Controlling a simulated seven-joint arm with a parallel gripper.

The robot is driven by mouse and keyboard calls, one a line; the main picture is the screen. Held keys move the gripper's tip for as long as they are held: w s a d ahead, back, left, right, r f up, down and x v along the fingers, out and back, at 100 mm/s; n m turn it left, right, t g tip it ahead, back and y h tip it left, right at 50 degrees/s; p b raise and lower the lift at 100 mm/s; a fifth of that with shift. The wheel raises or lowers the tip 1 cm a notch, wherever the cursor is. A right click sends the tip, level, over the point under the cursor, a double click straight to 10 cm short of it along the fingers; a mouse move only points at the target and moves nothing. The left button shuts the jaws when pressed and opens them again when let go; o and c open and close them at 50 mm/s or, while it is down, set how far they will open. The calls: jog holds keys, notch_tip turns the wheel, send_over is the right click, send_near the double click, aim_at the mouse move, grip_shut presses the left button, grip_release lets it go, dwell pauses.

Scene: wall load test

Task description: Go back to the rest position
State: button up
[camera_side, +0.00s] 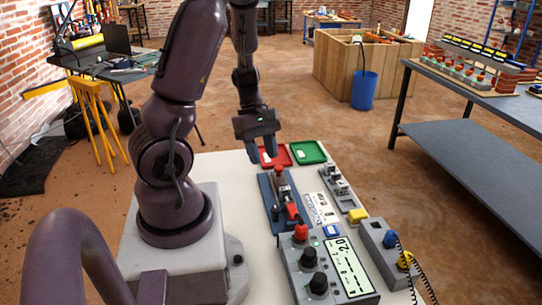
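My gripper (262,150) hangs from my arm above the far end of the white table (222,170), fingers pointing down. Its two fingers look apart, with nothing visible between them. It is beside and in front of a red tray (283,157), where a small white piece (267,158) shows close to the fingers. I cannot tell its exact height above the table. A green tray (308,152) lies to the right of the red one and looks empty.
A blue-based fixture (268,200) with a red part stands in front of my gripper. Nearer are a grey meter box (300,262) with knobs and display, and a box with blue and yellow connectors (390,258). A dark workbench (480,160) stands right; floor between is clear.

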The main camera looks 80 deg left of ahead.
jog(key=w+d+r+m+t+y, duration=0.1)
jog(key=d+r+m+t+y, duration=0.2)
jog(key=d+r+m, duration=1.5)
jog(key=r+m+y, duration=0.1)
jog(key=m, duration=0.3)
jog(key=shift+d+r+t, duration=0.2)
jog(key=shift+r+t, duration=0.05)
jog(key=shift+t, duration=0.15)
